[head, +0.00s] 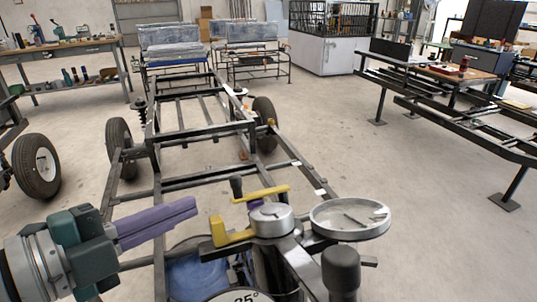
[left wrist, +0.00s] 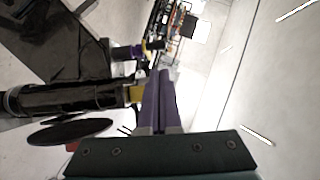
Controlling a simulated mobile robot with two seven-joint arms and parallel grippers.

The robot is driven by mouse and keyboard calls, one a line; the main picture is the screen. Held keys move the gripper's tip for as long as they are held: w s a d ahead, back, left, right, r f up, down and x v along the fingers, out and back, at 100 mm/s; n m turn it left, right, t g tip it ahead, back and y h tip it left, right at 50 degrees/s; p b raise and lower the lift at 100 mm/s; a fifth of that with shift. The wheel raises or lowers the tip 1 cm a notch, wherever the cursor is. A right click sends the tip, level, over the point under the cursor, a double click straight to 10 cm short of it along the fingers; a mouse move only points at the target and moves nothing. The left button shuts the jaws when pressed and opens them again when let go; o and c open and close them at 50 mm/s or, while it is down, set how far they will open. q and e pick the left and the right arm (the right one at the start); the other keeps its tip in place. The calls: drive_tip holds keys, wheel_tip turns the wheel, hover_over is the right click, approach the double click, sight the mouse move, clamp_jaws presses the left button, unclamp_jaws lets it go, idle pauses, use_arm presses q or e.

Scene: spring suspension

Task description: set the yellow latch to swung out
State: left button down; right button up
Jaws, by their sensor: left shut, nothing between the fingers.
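Yellow latch parts show on a metal fixture at the bottom middle of the head view. An L-shaped yellow piece (head: 230,236) sits left of a round grey hub (head: 271,218), and a flat yellow bar (head: 261,193) lies behind the hub. I cannot tell which piece is the latch proper. My left gripper (head: 194,205) is shut and empty, its purple fingers pointing right, left of the yellow pieces. In the left wrist view, the fingers (left wrist: 163,73) are together, with a yellow piece (left wrist: 137,93) close on their left; I cannot tell whether they touch. My right gripper is out of view.
A shallow metal dish (head: 350,218) and a dark knob (head: 341,268) stand right of the hub. Another dark knob (head: 237,187) stands behind it. A black wheeled frame (head: 185,130) stretches away behind. Open floor (head: 420,220) lies to the right.

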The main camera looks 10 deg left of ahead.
use_arm(q)
drive_tip(key=x, duration=0.7)
drive_tip(key=shift+w+b, duration=0.2)
drive_tip(key=shift+b, duration=0.1)
drive_tip(key=shift+d+f, duration=0.1)
drive_tip(key=shift+f, duration=0.05)
